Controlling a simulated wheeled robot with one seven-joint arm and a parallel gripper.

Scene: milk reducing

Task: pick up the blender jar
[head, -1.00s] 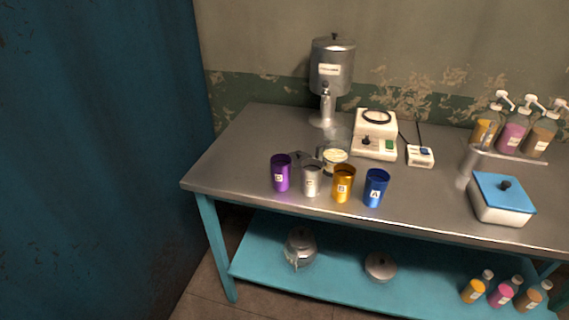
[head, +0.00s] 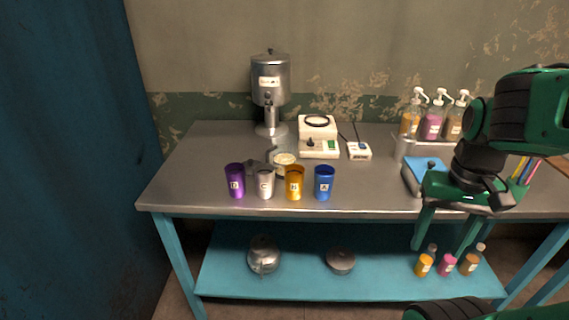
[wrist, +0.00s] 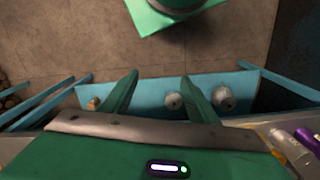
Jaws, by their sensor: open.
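A rounded clear jar with a metallic top (head: 263,255) stands on the blue lower shelf at left. It looks the most like the blender jar, but I cannot tell for sure. It seems to show in the wrist view too, as a grey round shape (wrist: 225,98). A low round metallic vessel (head: 340,261) stands to its right. My gripper (head: 440,247) is open and empty, pointing down in front of the table's right part, well right of the jar. Its two green fingers also show in the wrist view (wrist: 160,77), apart, with nothing between them.
The steel tabletop (head: 190,175) holds several coloured cups, a white appliance base (head: 318,140), a metal dispenser (head: 271,85) and pump bottles (head: 431,120). Small bottles (head: 445,264) stand on the shelf's right end. The shelf between vessel and bottles is clear. A blue wall (head: 70,160) bounds the left.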

